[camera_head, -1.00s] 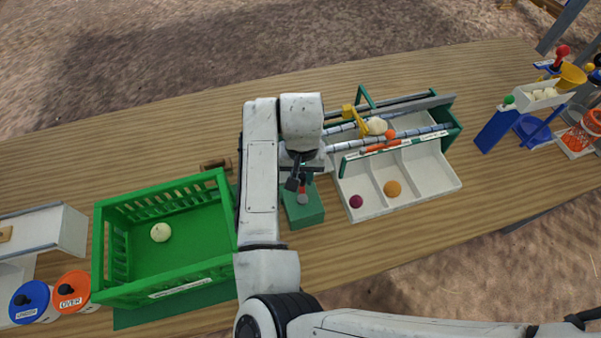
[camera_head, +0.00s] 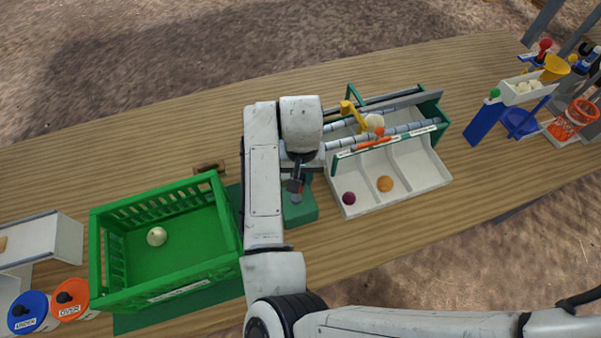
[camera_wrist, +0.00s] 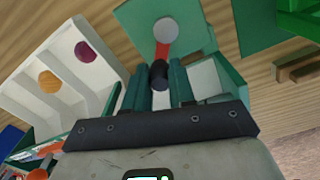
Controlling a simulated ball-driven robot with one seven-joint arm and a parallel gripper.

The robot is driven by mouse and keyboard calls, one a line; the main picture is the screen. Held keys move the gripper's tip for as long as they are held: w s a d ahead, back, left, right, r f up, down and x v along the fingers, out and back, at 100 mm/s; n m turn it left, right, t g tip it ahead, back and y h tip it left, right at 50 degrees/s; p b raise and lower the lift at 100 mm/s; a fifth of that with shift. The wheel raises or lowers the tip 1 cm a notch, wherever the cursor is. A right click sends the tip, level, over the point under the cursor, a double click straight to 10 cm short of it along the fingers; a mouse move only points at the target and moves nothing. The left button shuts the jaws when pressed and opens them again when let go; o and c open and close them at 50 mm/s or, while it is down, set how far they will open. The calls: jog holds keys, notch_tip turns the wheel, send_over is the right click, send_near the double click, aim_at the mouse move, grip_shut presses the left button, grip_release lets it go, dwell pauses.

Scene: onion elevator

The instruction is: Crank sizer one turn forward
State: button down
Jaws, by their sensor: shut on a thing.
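The sizer is a white tray unit (camera_head: 412,173) with green ends and grey bars, right of my arm in the head view. Its crank is on a green block (camera_head: 301,212) at its left: a grey hub (camera_wrist: 165,30), a red arm (camera_wrist: 162,50) and a black handle (camera_wrist: 158,75). My gripper (camera_wrist: 158,84) is shut on the black handle, one green finger on each side. In the head view my gripper (camera_head: 295,184) partly covers the crank. A pale onion (camera_head: 374,121) and a small orange one (camera_head: 379,131) sit on the bars; a purple one (camera_head: 348,198) and an orange one (camera_head: 385,184) lie in front compartments.
A green crate (camera_head: 172,282) holding one pale onion (camera_head: 157,236) stands left of my arm. Blue (camera_head: 30,309) and orange (camera_head: 71,298) lidded containers are at lower left. A blue stand (camera_head: 484,123) and an orange basket (camera_head: 576,116) are at far right. The back of the table is clear.

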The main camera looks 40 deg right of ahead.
jog(key=shift+s+d+p, duration=0.1)
jog(key=shift+s+p, duration=0.2)
jog(key=shift+s, duration=0.25)
jog(key=shift+s+p, duration=0.3)
jog(key=shift+s, duration=0.35)
jog(key=shift+s+a, duration=0.3)
jog(key=shift+s, duration=0.4)
